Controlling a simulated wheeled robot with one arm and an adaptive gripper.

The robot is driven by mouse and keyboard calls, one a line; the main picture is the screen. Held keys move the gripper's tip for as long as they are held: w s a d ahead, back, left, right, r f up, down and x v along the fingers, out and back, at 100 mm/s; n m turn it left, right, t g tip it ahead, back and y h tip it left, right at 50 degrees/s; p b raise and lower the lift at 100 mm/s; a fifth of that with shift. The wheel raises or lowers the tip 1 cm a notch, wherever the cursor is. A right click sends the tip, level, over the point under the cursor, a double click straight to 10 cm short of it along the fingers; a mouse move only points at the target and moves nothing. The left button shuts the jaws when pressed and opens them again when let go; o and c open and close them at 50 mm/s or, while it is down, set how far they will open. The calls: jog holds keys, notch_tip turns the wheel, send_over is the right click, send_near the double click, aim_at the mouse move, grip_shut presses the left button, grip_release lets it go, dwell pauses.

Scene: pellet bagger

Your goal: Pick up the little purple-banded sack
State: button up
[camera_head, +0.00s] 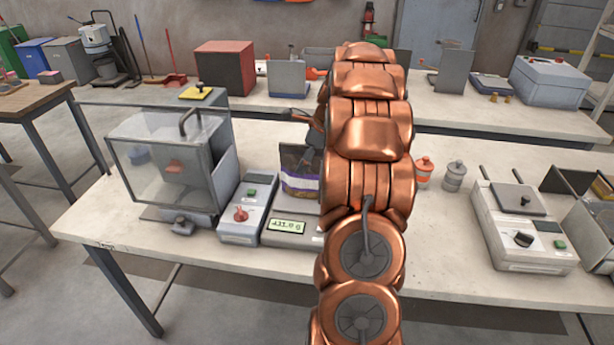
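The little sack (300,181) has a purple band with a white strip and a darker, see-through upper part. It stands upright on the grey scale (287,228) with a lit display, at the middle of the front bench. My copper arm covers its right side. My gripper (309,152) shows only as a small dark part at the arm's left edge, at or just above the sack's top. Most of the gripper is hidden behind my arm. I cannot tell whether its fingers are around the sack or touching it.
A clear-walled machine (165,160) and a control box (247,208) with a red knob stand left of the scale. Orange (424,171) and grey (454,176) canisters and a sealer-like box (520,225) stand to the right. Bare bench (440,240) lies between.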

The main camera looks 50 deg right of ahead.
grip_shut()
dwell(0.5)
jog(key=shift+r, duration=0.1)
